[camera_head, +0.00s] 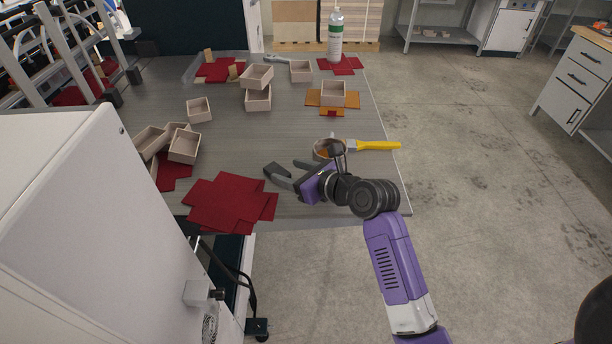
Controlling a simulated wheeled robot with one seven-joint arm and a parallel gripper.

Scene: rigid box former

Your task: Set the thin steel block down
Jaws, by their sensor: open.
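My gripper (282,166) is low over the right front part of the grey table, with its dark fingers pointing left. The fingers are spread apart, and I see nothing held between them. I cannot pick out the thin steel block with certainty; it may be hidden or too small to tell. Whether the fingers touch the table is not clear.
Red card blanks (228,203) lie left of my gripper. A glue pot (323,153) and a yellow-handled brush (378,145) are close behind it. Several open boxes (199,110) stand around the table. A white bottle (335,38) stands at the back. The table's middle is mostly clear.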

